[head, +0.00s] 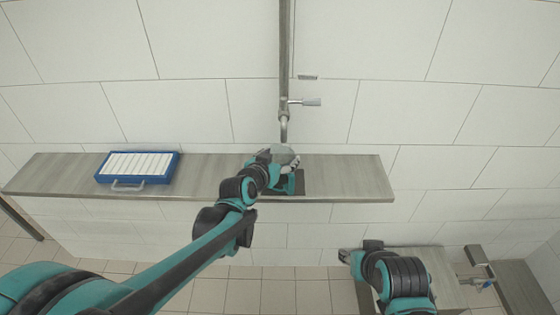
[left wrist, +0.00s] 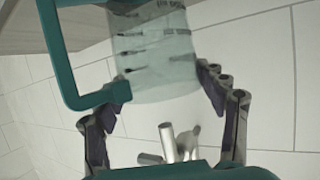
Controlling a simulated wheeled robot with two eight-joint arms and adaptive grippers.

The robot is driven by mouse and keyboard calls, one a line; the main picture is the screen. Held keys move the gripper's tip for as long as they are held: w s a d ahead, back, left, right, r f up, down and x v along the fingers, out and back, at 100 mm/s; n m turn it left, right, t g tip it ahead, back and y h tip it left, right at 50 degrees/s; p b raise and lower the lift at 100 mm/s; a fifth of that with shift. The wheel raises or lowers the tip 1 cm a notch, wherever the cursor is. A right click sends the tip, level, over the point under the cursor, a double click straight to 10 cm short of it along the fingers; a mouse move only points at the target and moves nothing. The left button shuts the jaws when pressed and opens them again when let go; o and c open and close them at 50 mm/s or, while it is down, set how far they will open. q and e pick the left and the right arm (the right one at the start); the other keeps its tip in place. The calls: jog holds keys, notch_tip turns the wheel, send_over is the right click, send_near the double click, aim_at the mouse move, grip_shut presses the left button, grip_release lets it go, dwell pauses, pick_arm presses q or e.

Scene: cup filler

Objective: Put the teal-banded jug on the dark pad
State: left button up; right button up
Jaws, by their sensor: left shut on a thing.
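The teal-banded jug (head: 284,153) is at the shelf below the tap in the head view. In the left wrist view the jug (left wrist: 155,55) is clear, with dark markings and a teal handle, and sits between the fingers. My left gripper (head: 277,166) is shut on it. The dark pad (head: 318,183) lies on the shelf, partly hidden behind the gripper and jug. The jug is over or in front of the pad; I cannot tell whether it touches it. My right gripper (head: 347,256) is low at the right, away from the shelf; its jaws are unclear.
A tap (head: 284,125) with a side lever (head: 311,102) hangs on the tiled wall directly above the jug. A blue case with white slats (head: 137,166) lies on the shelf (head: 222,178) at the left. The shelf is clear between case and gripper, and right of the pad.

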pick_arm(q)
jog(key=shift+r, duration=0.1)
jog(key=o, duration=1.5)
jog(key=shift+f, duration=0.2)
jog(key=shift+r, duration=0.1)
jog(key=shift+s+r, duration=0.1)
jog(key=shift+r, duration=0.1)
jog(key=p+v, duration=0.4)
jog(key=v, duration=0.8)
jog(key=s+a+f+n+g+y, duration=0.2)
jog(key=s+a+f, duration=0.1)
jog(key=s+a, duration=0.3)
jog(key=s+a+f+n+g+y, duration=0.2)
jog(key=s+a, duration=0.5)
jog(key=s, duration=0.4)
jog(key=shift+s+f+g+y, duration=0.25)
jog(key=shift+f+g+y, duration=0.45)
jog(key=shift+f+g, duration=0.1)
